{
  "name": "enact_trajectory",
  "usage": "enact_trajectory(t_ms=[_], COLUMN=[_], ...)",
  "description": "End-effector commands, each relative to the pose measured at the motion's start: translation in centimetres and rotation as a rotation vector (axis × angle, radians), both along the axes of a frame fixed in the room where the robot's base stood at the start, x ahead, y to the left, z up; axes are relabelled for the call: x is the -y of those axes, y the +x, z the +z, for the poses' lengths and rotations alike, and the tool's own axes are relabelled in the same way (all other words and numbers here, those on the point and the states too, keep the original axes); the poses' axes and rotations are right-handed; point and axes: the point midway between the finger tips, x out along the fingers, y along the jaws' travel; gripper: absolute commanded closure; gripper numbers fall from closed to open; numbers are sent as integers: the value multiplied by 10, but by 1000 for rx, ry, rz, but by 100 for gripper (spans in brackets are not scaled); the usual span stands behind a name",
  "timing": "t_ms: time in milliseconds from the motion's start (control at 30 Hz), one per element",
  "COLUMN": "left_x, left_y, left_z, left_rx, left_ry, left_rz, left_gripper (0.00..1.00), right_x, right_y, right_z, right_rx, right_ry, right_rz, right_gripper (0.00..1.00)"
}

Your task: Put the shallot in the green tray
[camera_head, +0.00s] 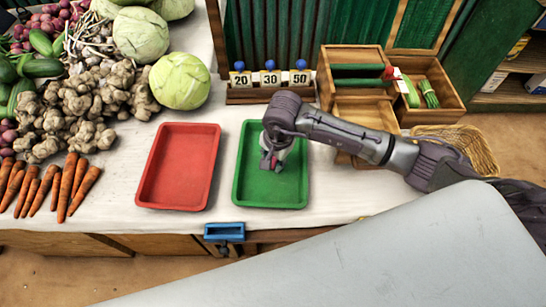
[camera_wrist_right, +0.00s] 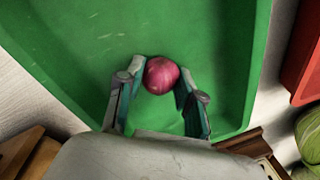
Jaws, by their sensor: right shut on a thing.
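The green tray (camera_head: 254,189) lies on the white-covered table, right of the red tray. My right gripper (camera_head: 271,163) is over the green tray, low above its floor. In the right wrist view the gripper (camera_wrist_right: 161,82) is shut on the shallot (camera_wrist_right: 162,74), a round reddish-purple bulb between the two fingertips. The tray floor (camera_wrist_right: 70,40) fills the view behind it. I cannot tell whether the shallot touches the tray floor. In the head view the shallot is mostly hidden by the gripper. My left gripper is not in view.
The red tray (camera_head: 180,166) sits close on the left. Carrots (camera_head: 66,187), ginger (camera_head: 92,95) and a cabbage (camera_head: 180,81) are farther left. A rack with weights marked 20, 30 and 50 (camera_head: 270,94) stands behind. Wooden boxes (camera_head: 355,115) are at the right.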

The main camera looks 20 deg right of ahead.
Motion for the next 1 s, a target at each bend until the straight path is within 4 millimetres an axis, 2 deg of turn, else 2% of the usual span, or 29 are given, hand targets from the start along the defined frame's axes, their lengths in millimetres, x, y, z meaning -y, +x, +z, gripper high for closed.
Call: enact_trajectory(t_ms=[333,367,500,800,867,1000], left_x=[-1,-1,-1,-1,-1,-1], left_y=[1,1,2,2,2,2], left_z=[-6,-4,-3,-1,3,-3], left_rx=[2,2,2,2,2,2], left_ry=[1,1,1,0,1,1], left_rz=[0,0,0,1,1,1], left_gripper=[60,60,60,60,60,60], right_x=[0,0,0,0,0,2], right_y=[1,1,0,0,0,0], right_z=[-4,-3,-2,0,4,21], right_rx=[2,2,1,1,1,6], right_ry=[0,1,1,1,1,1], right_rz=[0,0,0,0,0,2], right_gripper=[83,58,38,38,38,38])
